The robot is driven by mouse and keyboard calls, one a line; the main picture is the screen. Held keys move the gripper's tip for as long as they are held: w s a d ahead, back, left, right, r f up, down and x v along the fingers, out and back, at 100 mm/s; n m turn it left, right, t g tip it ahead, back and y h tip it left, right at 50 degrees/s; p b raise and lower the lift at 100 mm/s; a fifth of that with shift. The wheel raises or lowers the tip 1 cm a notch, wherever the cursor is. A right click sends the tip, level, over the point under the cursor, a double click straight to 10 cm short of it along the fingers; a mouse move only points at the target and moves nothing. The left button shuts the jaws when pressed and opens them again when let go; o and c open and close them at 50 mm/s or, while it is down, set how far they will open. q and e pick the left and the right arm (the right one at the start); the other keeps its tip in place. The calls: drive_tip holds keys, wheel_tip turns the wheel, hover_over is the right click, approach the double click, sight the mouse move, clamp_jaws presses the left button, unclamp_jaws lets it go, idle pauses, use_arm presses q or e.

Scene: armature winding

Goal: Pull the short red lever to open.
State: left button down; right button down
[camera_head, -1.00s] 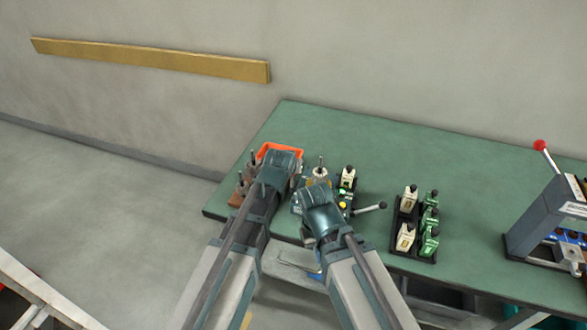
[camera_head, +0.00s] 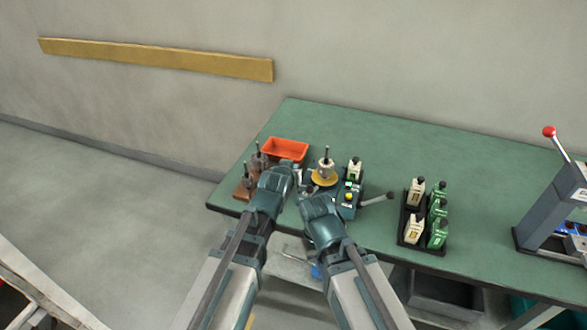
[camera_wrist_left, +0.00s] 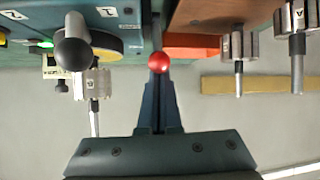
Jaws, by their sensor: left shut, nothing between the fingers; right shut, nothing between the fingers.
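The short lever's red ball knob (camera_wrist_left: 158,61) shows in the left wrist view, right at the tips of my left gripper (camera_wrist_left: 157,78); I cannot tell if they touch. My left gripper is shut and empty, and in the head view (camera_head: 279,173) it is over the left side of the winding machine (camera_head: 345,207). The red knob is hidden there by my arms. The machine carries a yellow disc (camera_head: 323,178) with an upright armature (camera_head: 326,164). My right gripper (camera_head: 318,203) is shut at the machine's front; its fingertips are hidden.
A longer black-knobbed lever (camera_head: 378,198) sticks out right of the machine; its knob (camera_wrist_left: 72,53) hangs close in the wrist view. An orange tray (camera_head: 286,149) and armatures on a brown stand (camera_head: 243,193) are left. A black rack of bottles (camera_head: 411,232) stands right.

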use_arm(q)
drive_tip(key=shift+s+a+f, duration=0.1)
drive_tip(key=shift+s+f, duration=0.15)
drive_tip(key=shift+s, duration=0.1)
